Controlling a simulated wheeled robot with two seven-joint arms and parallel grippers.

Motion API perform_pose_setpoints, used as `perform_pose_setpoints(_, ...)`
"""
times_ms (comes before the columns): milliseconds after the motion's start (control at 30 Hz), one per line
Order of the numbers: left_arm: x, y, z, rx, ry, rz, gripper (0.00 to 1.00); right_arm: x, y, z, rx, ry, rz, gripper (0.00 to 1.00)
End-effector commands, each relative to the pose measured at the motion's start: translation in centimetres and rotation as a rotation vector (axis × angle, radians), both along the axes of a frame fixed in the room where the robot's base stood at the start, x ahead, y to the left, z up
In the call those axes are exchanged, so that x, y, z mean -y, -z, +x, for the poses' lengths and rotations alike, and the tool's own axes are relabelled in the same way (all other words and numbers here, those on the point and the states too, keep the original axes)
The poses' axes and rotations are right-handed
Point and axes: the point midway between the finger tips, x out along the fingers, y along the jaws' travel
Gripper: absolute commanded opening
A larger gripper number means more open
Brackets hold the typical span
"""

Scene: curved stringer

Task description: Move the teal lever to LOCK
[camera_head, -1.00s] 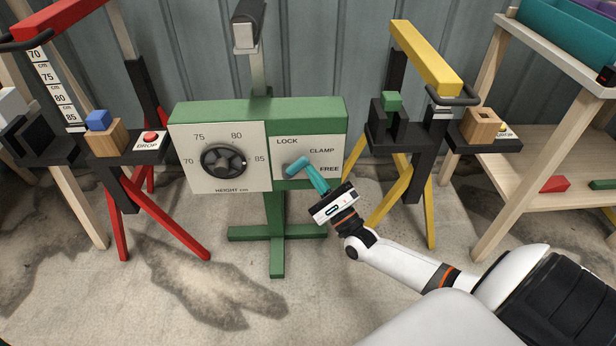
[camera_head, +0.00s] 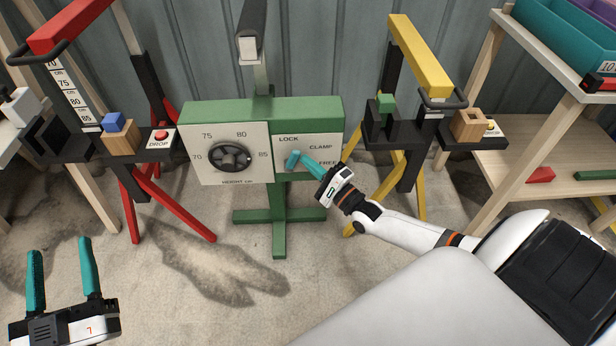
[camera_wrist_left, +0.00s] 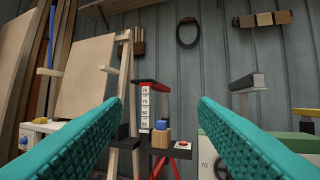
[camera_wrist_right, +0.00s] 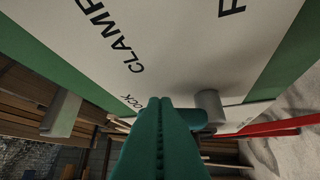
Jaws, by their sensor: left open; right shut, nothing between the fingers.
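The teal lever (camera_head: 292,160) is on the white right-hand plate of the green stand. It points up and slightly right, between the LOCK label (camera_head: 288,139) and the CLAMP label (camera_head: 321,147). My right gripper (camera_head: 303,157) is shut and empty, its teal fingertips against or very near the lever's right side; contact is unclear. In the right wrist view, the shut fingers (camera_wrist_right: 160,102) hide part of the lever (camera_wrist_right: 194,118) beside its grey hub (camera_wrist_right: 208,108). My left gripper (camera_head: 60,248) is open and empty at lower left, far from the lever.
The black height dial (camera_head: 230,157) is left of the lever. A red trestle (camera_head: 140,190) with a DROP button (camera_head: 161,135) stands at left. A yellow trestle (camera_head: 425,60) and wooden shelf (camera_head: 550,155) stand at right. The floor before the green stand is clear.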

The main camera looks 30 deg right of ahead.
Motion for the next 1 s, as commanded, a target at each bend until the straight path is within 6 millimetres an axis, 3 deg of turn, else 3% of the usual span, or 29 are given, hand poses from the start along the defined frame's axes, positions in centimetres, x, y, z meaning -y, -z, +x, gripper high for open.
perform_pose_setpoints(233,-1.1,6.7,0.1,-0.459,-0.028,0.120,0.54,-0.3,-1.0,0.2,-0.053,-0.001,-0.086,0.00)
perform_pose_setpoints(500,-3.0,12.8,-3.3,-0.877,-0.054,0.219,0.54,-0.8,-1.5,0.5,-0.109,-0.001,-0.179,0.00)
perform_pose_setpoints(700,-4.2,15.4,-6.4,-1.107,-0.068,0.270,0.54,-1.0,-1.7,0.7,-0.119,0.000,-0.196,0.00)
perform_pose_setpoints(1000,-5.4,17.2,-9.8,-1.312,-0.079,0.312,0.54,-1.3,-1.8,0.8,-0.120,0.000,-0.194,0.00)
